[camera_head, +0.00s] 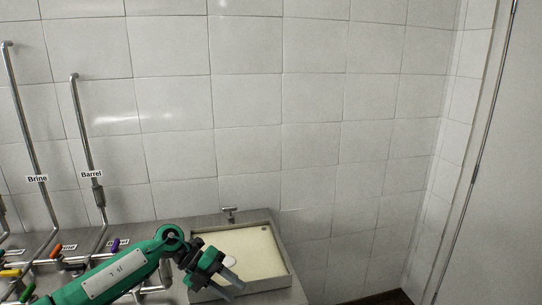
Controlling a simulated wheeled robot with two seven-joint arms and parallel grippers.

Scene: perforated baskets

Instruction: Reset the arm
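My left arm, green with black parts, comes in from the lower left. Its gripper (231,284) hangs over the near left part of a shallow basin (285,262) set in a metal counter. The two grey fingers are apart, with no object seen between them. The fingers point down and to the right. My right arm and gripper are not in view.
A small tap (229,212) stands behind the basin. Pipes labelled "Brine" (37,160) and "Barrel" (88,150) rise at the left. Coloured valve handles, one orange (56,251), sit by the arm. Floor right of the counter looks clear.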

